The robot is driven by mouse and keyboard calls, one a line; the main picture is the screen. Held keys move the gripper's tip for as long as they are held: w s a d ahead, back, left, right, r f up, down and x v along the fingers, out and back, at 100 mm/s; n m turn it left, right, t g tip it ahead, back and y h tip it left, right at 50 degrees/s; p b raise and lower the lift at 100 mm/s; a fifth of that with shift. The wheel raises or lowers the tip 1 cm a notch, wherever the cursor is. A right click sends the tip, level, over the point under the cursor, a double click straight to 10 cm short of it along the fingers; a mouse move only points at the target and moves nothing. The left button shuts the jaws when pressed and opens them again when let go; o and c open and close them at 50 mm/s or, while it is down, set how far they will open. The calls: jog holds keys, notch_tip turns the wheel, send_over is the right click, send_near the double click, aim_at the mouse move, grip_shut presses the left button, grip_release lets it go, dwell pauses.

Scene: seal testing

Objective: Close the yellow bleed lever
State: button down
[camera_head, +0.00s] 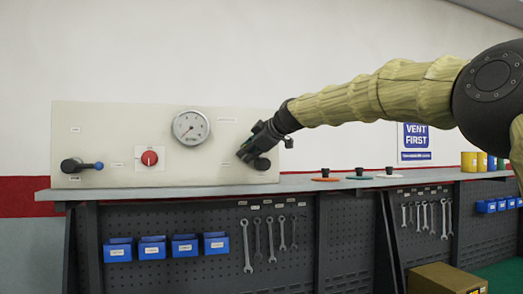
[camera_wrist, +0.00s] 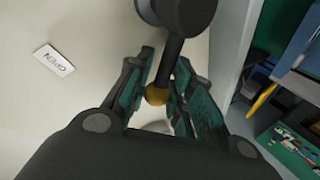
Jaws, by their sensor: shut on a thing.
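The bleed lever (camera_wrist: 171,58) is a black arm on a round black hub, ending in a yellow ball knob (camera_wrist: 157,95). In the wrist view its arm runs between the two green-padded fingers of my gripper (camera_wrist: 165,84), with the knob deep between them. My gripper is shut on the lever. In the head view my gripper (camera_head: 246,152) is at the right part of the pale panel, just left of the lever's black hub (camera_head: 262,164). The knob is hidden there by my gripper.
The panel (camera_head: 110,130) carries a gauge (camera_head: 191,127), a red knob (camera_head: 149,158) and a blue-tipped lever (camera_head: 82,165). An "OPEN" label (camera_wrist: 53,60) is left of the lever in the wrist view. Coloured discs with black knobs (camera_head: 359,177) lie on the bench to the right.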

aim_at(241, 173)
jog(key=shift+s+a+f+n+h, duration=0.15)
jog(key=shift+a+f+n+h, duration=0.2)
jog(key=shift+f+n+h, duration=0.2)
jog(key=shift+s+a+f+n+h, duration=0.1)
jog(key=shift+a+f+n+h, duration=0.25)
jog(key=shift+n+h, duration=0.25)
notch_tip(241, 173, down, 2)
jog(key=shift+a+f+n+t+h, duration=0.1)
jog(key=shift+n+t+h, duration=0.4)
jog(key=shift+n+h, duration=0.4)
jog(key=shift+f+h+p, duration=0.2)
jog(key=shift+h+p, duration=0.1)
jog(key=shift+h, duration=0.15)
jog(key=shift+f, duration=0.15)
jog(key=c, duration=1.5)
grip_release()
